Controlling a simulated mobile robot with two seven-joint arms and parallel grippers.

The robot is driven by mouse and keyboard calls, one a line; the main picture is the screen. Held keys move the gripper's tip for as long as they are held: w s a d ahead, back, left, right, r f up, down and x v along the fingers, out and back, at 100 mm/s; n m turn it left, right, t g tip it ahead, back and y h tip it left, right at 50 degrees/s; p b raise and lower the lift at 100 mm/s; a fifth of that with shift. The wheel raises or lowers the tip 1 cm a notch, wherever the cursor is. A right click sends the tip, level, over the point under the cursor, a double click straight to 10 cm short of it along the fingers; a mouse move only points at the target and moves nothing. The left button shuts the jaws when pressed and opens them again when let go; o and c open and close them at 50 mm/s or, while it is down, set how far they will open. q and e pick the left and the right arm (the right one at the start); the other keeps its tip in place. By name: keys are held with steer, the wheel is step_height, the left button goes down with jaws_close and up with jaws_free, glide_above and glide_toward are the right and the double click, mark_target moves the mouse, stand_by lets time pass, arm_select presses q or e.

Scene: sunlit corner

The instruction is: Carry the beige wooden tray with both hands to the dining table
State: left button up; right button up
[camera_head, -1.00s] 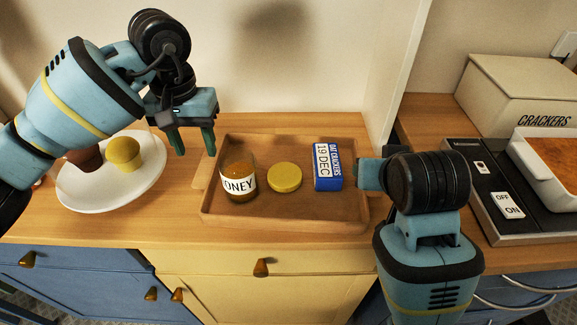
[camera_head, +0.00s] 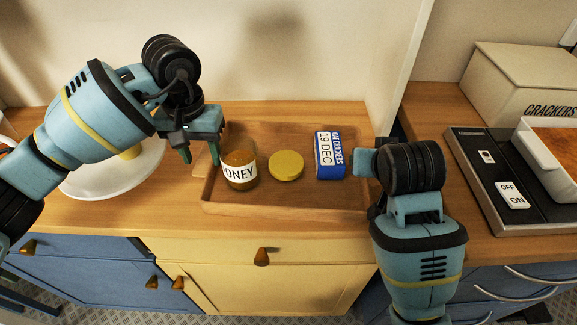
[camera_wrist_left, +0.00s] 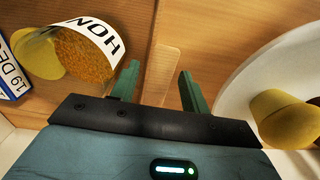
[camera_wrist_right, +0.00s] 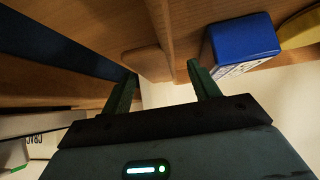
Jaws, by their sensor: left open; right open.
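The beige wooden tray (camera_head: 290,209) lies on the wooden counter. It holds a honey jar (camera_head: 239,172), a yellow round lid (camera_head: 286,165) and a blue crackers box (camera_head: 329,155). My left gripper (camera_head: 201,158) is open above the tray's left edge; in the left wrist view the left tray handle (camera_wrist_left: 168,68) shows just beyond its parted fingers. My right gripper (camera_wrist_right: 163,88) is open at the tray's right end; in the right wrist view the right tray handle (camera_wrist_right: 147,62) lies beyond its fingers. Neither gripper visibly touches a handle.
Drawers lie below the counter.

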arm_select(q)
steer(key=shift+f, duration=1.1)
arm_select(e)
steer(key=shift+x, duration=1.1)
arm_select(q)
steer(key=shift+c, duration=0.4)
arm_select(e)
steer(key=shift+c, duration=0.3)
arm_select(q)
jaws_close()
arm_select(e)
steer(key=c, duration=1)
jaws_close()
arm_select(q)
steer(key=shift+r, duration=0.1)
arm_select(e)
steer(key=shift+r, duration=0.15)
